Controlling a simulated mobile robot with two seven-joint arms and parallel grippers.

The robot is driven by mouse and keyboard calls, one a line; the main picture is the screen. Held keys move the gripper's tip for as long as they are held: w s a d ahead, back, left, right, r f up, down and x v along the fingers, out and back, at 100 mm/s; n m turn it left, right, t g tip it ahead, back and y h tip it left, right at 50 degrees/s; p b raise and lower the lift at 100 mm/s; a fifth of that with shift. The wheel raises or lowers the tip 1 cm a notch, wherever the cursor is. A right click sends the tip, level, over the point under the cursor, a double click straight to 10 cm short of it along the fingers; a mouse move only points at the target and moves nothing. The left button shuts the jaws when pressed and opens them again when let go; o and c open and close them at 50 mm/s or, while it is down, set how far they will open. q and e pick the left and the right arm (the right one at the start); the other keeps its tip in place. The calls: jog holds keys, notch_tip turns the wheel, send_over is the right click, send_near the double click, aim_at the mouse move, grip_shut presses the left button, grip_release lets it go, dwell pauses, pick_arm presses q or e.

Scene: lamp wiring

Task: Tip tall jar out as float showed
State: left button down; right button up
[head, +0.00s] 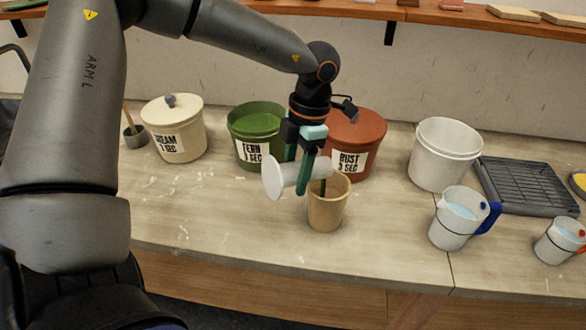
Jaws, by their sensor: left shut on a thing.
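My left gripper (300,170) is shut on the tall jar (291,175), a pale grey cylinder with a wide flat disc at its left end. The jar lies nearly on its side in the air, its right end slightly higher and close above a tan cup (326,212). A thin dark green strip shows at that right end, over the cup's mouth; I cannot tell whether it is liquid. The inside of the jar is hidden. The tan cup stands upright on the bench. My right gripper is not in view.
Behind stand a lidded cream bucket (176,140), an open green bucket (247,149) and a lidded rust bucket (362,150). Right are a white bucket (439,165), a blue-handled jug (454,228), a red-handled jug (556,242) and a dark rack (515,180). The front left bench is clear.

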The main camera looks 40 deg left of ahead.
pick_arm(q)
jog(key=shift+w+d+r+g+y+p, duration=0.1)
jog(key=shift+w+r+g+y+p, duration=0.15)
jog(key=shift+g, duration=0.3)
jog(key=shift+w+d+r+g+y+p, duration=0.15)
jog(key=shift+r+g+p, duration=0.2)
jog(key=shift+g, duration=0.2)
jog(key=shift+a, duration=0.1)
dwell(1.5)
